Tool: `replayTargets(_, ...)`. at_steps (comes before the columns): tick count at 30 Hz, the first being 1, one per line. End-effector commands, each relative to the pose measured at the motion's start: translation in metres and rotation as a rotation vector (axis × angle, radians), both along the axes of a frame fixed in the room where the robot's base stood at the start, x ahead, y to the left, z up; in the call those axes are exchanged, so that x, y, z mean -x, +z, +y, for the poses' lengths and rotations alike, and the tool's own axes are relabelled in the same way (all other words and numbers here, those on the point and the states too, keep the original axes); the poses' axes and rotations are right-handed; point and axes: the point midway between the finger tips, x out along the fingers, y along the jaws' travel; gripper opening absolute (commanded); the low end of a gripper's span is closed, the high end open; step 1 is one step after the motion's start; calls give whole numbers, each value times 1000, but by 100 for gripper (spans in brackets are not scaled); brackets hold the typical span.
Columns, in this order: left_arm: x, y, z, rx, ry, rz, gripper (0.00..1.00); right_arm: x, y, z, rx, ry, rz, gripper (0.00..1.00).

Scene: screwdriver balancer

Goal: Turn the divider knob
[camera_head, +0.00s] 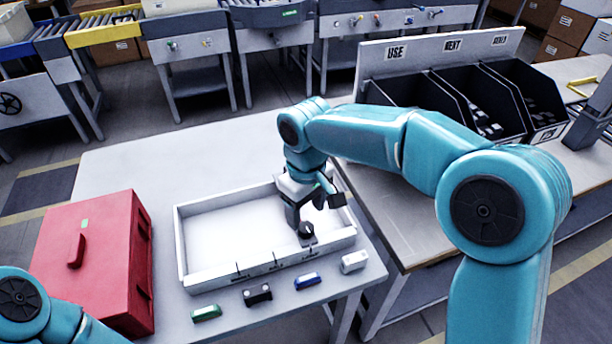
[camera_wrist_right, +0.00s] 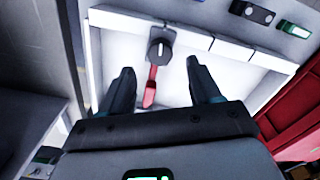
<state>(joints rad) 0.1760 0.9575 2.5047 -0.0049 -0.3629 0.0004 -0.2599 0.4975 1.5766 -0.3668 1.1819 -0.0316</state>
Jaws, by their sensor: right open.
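The divider knob (camera_head: 306,230) is a dark round knob at the near right corner of a white tray (camera_head: 178,245). In the right wrist view the knob (camera_wrist_right: 160,47) is black with a grey pointer, and a red lever-like piece (camera_wrist_right: 150,88) extends from it towards my gripper. My right gripper (camera_head: 318,208) is over the tray's right end, pointing down near the knob. In the right wrist view its fingers (camera_wrist_right: 161,66) are apart, with the red piece between them and the knob just ahead. It holds nothing. My left gripper is not in view.
A red toolbox (camera_head: 90,260) stands left of the tray. Green (camera_head: 206,313), black (camera_head: 257,295), blue (camera_head: 307,281) and white (camera_head: 354,262) small blocks lie along the table's front. Dark bins (camera_head: 480,92) stand on the right bench. The table's far left is clear.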

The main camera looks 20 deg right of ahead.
Motion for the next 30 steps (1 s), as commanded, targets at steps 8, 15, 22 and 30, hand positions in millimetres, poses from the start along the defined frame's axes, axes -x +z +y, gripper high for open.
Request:
replayTargets(8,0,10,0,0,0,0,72,-1,75,0,-2,0,-7,63)
replayTargets(15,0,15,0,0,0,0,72,0,108,1,-2,1,-5,63)
replayTargets(22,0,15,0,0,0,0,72,1,113,0,-1,1,-3,63)
replayTargets(30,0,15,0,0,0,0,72,0,112,0,0,1,-3,63)
